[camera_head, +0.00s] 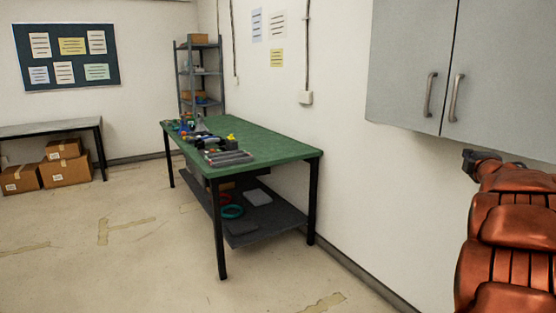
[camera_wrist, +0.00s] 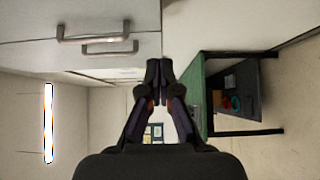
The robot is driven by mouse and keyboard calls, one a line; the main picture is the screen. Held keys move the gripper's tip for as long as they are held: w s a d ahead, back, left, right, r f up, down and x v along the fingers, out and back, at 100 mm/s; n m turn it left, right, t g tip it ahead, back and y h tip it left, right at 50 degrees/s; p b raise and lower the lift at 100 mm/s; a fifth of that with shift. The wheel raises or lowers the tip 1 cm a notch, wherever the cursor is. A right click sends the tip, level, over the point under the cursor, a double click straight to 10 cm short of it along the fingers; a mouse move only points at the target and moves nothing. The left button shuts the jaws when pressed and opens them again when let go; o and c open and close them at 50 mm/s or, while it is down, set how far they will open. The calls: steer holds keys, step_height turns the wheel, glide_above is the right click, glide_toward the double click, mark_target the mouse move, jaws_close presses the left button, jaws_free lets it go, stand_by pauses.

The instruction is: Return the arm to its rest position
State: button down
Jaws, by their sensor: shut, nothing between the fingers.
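My gripper (camera_wrist: 159,68) shows in the wrist view with its two dark fingers together at the tips, shut and empty. In the head view my copper-coloured arm reaches up along the right edge, and the dark gripper end (camera_head: 480,158) is just below the grey wall cabinet (camera_head: 410,60). The gripper touches nothing that I can see. In the wrist view the picture is turned on its side, with the cabinet (camera_wrist: 40,50) at the upper left and the green table (camera_wrist: 193,90) to the right of the fingers.
A green-topped table (camera_head: 270,142) with tools on it and a lower shelf (camera_head: 270,222) stands against the wall. A metal rack (camera_head: 182,75), cardboard boxes (camera_head: 65,170) and a grey side table (camera_head: 45,128) are further back. The floor at the front left is clear.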

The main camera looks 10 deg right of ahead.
steer(key=s+a+f+m+g+y+p, duration=0.1)
steer(key=s+a+f+m+g+p, duration=0.3)
steer(key=a, duration=0.7)
steer(key=s+a+f+m+g+y+p, duration=0.2)
steer(key=s+a+f+m+g, duration=0.15)
steer(key=s+a, duration=0.45)
steer(key=s+a+f+m+g+y+p, duration=0.1)
steer(key=s+a+f+m+g+p, duration=0.3)
steer(key=a, duration=0.9)
steer(key=s+a+f+g+y+p, duration=0.1)
steer(key=s+a+f+g+y, duration=0.1)
steer(key=s+a, duration=0.8)
steer(key=s+a+f+g+y+p, duration=0.1)
steer(key=s+a+f+g+y, duration=0.1)
steer(key=s+a, duration=0.7)
steer(key=shift+s+a+f+m+g+y, duration=0.3)
steer(key=shift+s+g+y, duration=0.2)
steer(key=shift+s+g, duration=0.6)
steer(key=shift+s, duration=0.15)
